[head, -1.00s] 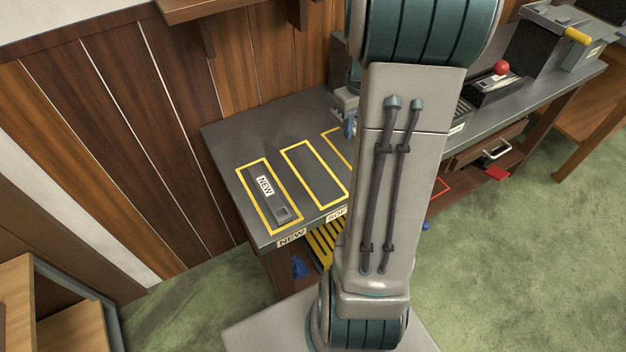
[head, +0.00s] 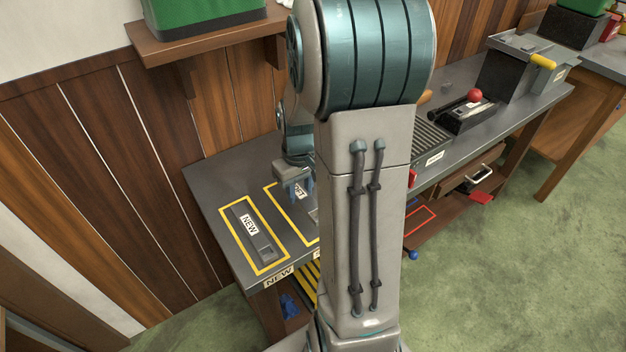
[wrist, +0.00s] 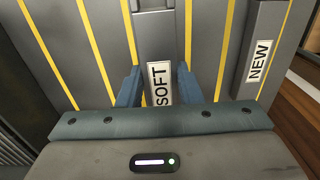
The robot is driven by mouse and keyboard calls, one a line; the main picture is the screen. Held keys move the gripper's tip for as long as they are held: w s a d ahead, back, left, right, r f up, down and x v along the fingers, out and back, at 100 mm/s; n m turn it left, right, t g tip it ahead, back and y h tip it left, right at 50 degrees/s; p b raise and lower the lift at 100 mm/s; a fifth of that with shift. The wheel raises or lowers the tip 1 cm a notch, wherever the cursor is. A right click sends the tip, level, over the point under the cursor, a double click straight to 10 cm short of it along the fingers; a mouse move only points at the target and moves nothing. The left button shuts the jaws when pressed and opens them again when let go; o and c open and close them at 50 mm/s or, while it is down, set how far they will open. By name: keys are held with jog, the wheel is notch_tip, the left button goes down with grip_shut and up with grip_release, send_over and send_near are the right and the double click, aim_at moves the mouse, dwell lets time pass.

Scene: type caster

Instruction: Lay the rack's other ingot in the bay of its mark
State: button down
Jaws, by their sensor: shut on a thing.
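My gripper (head: 297,184) is shut on a dark grey ingot with a white SOFT label (wrist: 160,83). In the wrist view its two blue fingers stand on either side of the ingot. The ingot lies lengthwise between the yellow lines of the middle bay (wrist: 188,30), in line with them. I cannot tell whether it touches the bench top. In the head view this bay (head: 281,214) is partly hidden by my arm. The other ingot, marked NEW (head: 249,225), lies in the left bay, and in the wrist view it is at the right (wrist: 259,60).
The grey bench (head: 215,180) runs along the wood-panelled wall. A third bay shows at the left of the wrist view (wrist: 70,40). A ribbed rack (head: 432,140) and a red-knobbed device (head: 474,97) stand farther right. A shelf with a green bin (head: 205,18) is above.

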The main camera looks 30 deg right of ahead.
aim_at(299, 192)
jog(key=shift+a+f, duration=0.1)
jog(key=shift+f, duration=1.9)
jog(key=shift+f, duration=0.15)
jog(key=c, duration=1)
grip_release()
notch_tip(299, 192, up, 12)
jog(key=shift+p, duration=0.4)
jog(key=s+a+r+t, duration=0.1)
jog(key=s+a, duration=0.3)
jog(key=s+a+r, duration=0.2)
jog(key=s+a, duration=0.2)
jog(key=s+a+r+t, duration=0.1)
jog(key=s+a, duration=0.3)
jog(key=shift+a+r+m+t, duration=0.15)
jog(key=shift+r+m+t, duration=0.15)
jog(key=shift+r, duration=0.1)
jog(key=shift+r, duration=0.1)
